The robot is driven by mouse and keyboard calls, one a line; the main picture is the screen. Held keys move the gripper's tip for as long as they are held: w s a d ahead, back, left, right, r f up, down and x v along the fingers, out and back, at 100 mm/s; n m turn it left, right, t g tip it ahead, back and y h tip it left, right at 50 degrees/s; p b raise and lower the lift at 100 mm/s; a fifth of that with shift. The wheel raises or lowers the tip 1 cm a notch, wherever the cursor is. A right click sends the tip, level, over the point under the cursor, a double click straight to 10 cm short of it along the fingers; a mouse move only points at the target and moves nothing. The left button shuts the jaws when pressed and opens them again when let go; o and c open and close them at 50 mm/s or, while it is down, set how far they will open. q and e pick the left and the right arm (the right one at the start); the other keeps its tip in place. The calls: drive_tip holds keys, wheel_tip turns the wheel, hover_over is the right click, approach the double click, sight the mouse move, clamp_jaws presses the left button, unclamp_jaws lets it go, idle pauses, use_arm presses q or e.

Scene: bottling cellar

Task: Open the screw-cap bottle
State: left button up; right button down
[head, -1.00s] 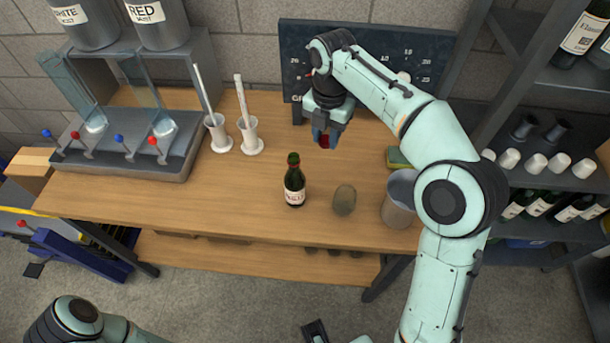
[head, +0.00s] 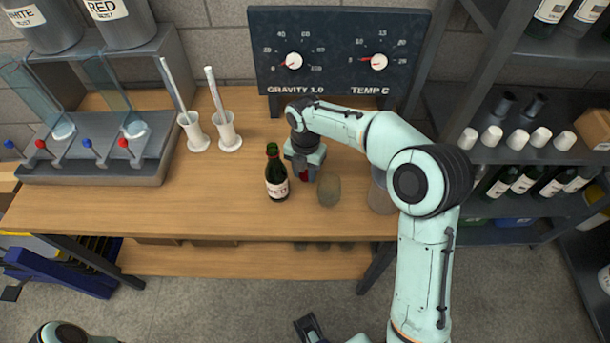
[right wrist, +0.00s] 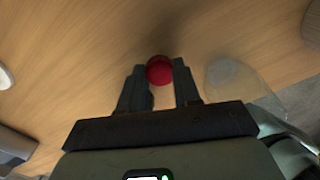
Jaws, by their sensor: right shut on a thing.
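The dark green bottle (head: 277,186) with a pale label stands upright on the wooden bench. Its green neck top shows with no red cap on it. My right gripper (head: 304,176) is just right of the bottle, fingers pointing down. It is shut on a small red cap-like thing, which shows between the fingertips as a round red top (right wrist: 159,70) in the right wrist view. I cannot tell whether the red thing touches the bench.
A grey-brown rounded object (head: 329,191) stands right of my gripper, and a grey metal container (head: 381,197) is partly behind my arm. Two white cylinders (head: 228,136) and a filler stand (head: 95,165) are at the left. The bench (head: 200,215) is clear at front left.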

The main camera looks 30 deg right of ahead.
sight(305, 174)
drive_tip(key=shift+f, duration=1.05)
drive_tip(key=shift+f, duration=0.1)
drive_tip(key=c, duration=0.8)
unclamp_jaws()
wheel_tip(305, 174, up, 12)
drive_tip(key=shift+r+p, duration=0.15)
drive_tip(key=shift+p, duration=0.8)
